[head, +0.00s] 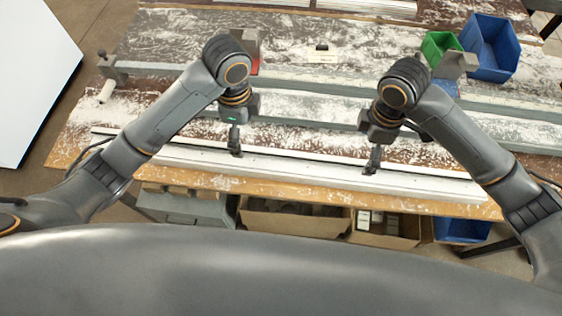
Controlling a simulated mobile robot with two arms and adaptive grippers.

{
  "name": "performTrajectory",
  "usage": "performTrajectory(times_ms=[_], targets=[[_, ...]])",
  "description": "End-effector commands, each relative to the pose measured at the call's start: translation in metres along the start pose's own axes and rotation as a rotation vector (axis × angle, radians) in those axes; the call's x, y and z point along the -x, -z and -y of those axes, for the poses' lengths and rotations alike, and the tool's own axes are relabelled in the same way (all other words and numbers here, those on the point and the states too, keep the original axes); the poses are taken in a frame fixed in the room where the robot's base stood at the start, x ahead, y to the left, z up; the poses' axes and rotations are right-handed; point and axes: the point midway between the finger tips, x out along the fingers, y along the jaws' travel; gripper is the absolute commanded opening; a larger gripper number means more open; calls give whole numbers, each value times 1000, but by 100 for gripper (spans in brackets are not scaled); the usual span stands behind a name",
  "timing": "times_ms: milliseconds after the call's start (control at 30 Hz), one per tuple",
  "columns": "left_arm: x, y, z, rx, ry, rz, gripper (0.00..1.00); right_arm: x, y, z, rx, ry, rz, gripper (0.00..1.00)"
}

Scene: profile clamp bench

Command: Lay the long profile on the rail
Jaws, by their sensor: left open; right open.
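The long profile (310,174), a pale silver-white bar, lies along the front edge of the worktable. My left gripper (236,153) is open, pointing down at the profile left of its middle. My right gripper (371,170) is open, pointing down at the profile right of its middle. Both fingertips look at or just above the profile; I cannot tell whether they touch or straddle it. The rail (310,112), a long grey bar, runs behind the profile, roughly parallel to it. My arms and wrists hide parts of both.
Grey clamp blocks stand at the left (114,67) and right (456,65) behind the rail. A green bin (438,46) and a blue bin (490,48) stand at the back right. A small pale label (322,56) lies at the back. Cardboard boxes (293,222) sit below the table's front edge.

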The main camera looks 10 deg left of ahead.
Motion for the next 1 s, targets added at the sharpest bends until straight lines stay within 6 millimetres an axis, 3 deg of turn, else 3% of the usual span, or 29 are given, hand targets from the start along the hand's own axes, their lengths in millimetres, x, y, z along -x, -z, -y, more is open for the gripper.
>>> performTrajectory(times_ms=[233, 700, 1000], targets=[[-18, 1, -1, 3, -5, -4, 92, -18, 0, 0, -2, 2, 0, 92], [-107, 1, -1, 4, -3, -1, 92, -106, 1, 0, -3, 1, -1, 92], [-136, 1, 0, 3, 0, -2, 92, -136, 0, 0, -2, -1, -1, 92]])
